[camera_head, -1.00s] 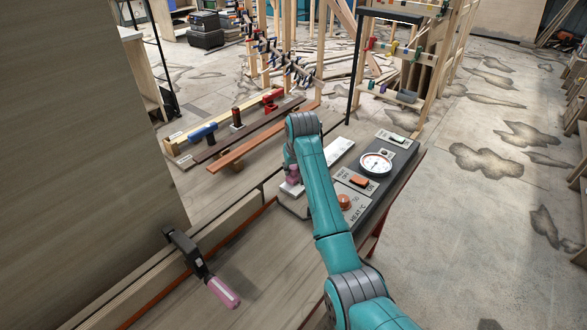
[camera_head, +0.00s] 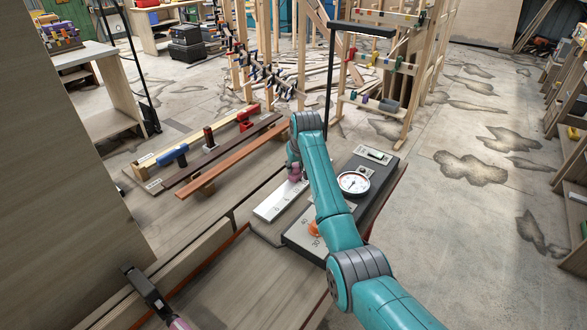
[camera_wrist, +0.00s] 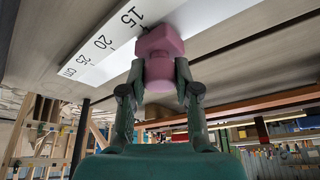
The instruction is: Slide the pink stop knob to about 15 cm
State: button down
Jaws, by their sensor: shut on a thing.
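The pink stop knob (camera_wrist: 160,48) sits against the edge of a white scale strip (camera_wrist: 92,48) in the wrist view. The strip reads 15, 20 and 25 cm, and the knob is beside the 15 mark. My gripper (camera_wrist: 160,78) is shut on the knob, one finger on each side. In the head view the knob (camera_head: 297,173) shows partly below my gripper (camera_head: 295,168), at the far part of the visible strip (camera_head: 277,203). My arm hides some of the strip's surroundings there.
A dark control panel (camera_head: 376,185) with a round dial (camera_head: 353,183) and an orange knob (camera_head: 314,229) lies right of the strip. Wooden rails with a blue-handled tool (camera_head: 173,155) lie left. A black clamp (camera_head: 146,290) is at the near left.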

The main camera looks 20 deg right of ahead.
jog(key=shift+w, duration=0.1)
jog(key=c, duration=0.8)
grip_release()
jog(key=shift+d, duration=0.1)
jog(key=v, duration=1.2)
jog(key=shift+f, duration=0.1)
